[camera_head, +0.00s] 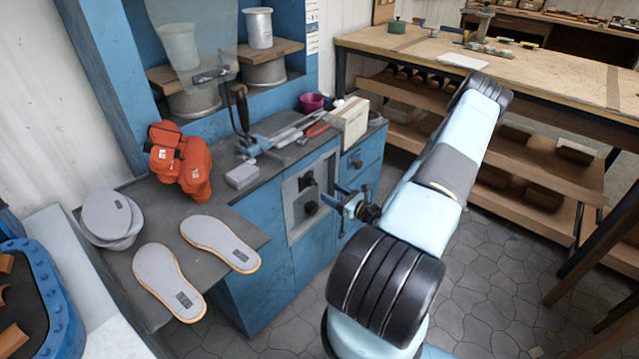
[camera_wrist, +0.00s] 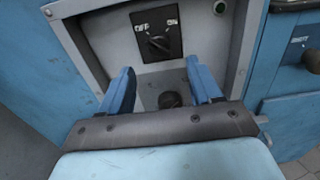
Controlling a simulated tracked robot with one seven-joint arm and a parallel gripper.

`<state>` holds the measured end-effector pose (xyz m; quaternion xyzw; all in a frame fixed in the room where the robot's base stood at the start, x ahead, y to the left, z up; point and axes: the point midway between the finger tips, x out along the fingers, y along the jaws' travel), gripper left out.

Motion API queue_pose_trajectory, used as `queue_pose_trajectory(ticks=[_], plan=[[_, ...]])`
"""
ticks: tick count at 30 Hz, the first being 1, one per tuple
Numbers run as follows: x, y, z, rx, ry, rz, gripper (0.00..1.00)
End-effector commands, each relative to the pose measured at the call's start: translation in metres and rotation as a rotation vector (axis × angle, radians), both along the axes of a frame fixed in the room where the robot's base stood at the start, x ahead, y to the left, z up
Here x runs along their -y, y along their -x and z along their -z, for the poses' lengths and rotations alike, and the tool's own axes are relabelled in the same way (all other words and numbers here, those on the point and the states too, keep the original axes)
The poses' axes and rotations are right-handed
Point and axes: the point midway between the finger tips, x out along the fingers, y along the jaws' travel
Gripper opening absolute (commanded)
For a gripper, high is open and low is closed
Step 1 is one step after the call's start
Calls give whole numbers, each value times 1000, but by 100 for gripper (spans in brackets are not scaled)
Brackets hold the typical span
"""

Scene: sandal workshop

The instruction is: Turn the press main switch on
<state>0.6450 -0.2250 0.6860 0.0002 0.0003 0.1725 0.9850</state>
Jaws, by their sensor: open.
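The press main switch (camera_wrist: 157,43) is a dark rotary knob on a black plate marked OFF at left and ON at right. It sits on a grey panel (camera_head: 296,220) in the blue press front, where the switch also shows small in the head view (camera_head: 306,181). I cannot tell for sure which mark the knob points to. My gripper (camera_wrist: 159,71) is open and empty in front of the panel, its blue fingers apart below the switch. In the head view my gripper (camera_head: 343,200) is just right of the panel.
A second dark round knob (camera_wrist: 170,100) is on the panel below the switch, seen between my fingers. A green lamp (camera_wrist: 219,7) is at upper right. A wooden workbench (camera_head: 560,88) stands at right.

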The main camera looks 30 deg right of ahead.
Motion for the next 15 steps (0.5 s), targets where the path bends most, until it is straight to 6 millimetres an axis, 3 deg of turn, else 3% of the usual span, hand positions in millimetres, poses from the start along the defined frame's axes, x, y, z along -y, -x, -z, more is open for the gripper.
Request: queue_pose_trajectory(ticks=[9, 15], plan=[[-19, -52, -1, 2, 0, -3, 64], [-27, -73, 0, 1, 1, -2, 64]])
